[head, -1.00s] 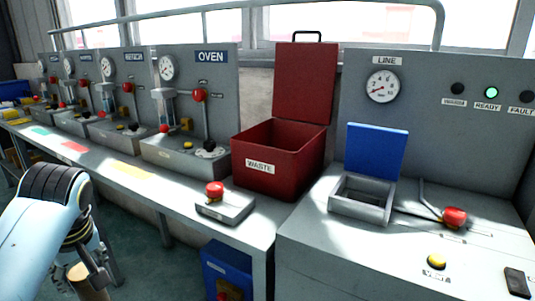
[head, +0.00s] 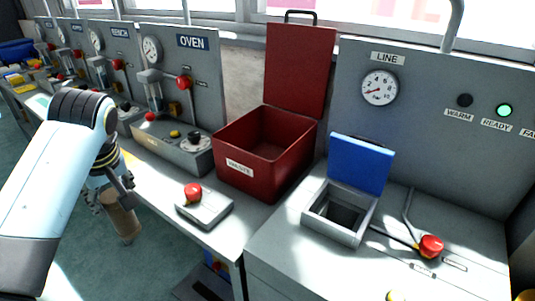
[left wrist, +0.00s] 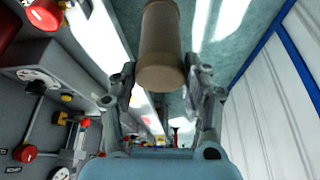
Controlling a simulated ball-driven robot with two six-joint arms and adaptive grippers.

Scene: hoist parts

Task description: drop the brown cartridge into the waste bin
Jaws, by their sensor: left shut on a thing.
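The brown cartridge (head: 124,218) is a short tan-brown cylinder. My left gripper (head: 112,197) is shut on it and holds it in the air in front of the bench, left of the bin. In the left wrist view the cartridge (left wrist: 161,45) sits between the two fingers of the left gripper (left wrist: 163,80). The red waste bin (head: 232,184), labelled WASTE, stands on the bench in the head view with its lid raised at the back. Its inside looks empty where it shows. My right gripper is not in view.
A grey box with a red button (head: 205,208) sits on the bench in front of the bin. The oven station (head: 170,145) stands left of the bin. Right of it is a grey hatch with a raised blue lid (head: 360,165) and a red-knobbed lever (head: 431,246).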

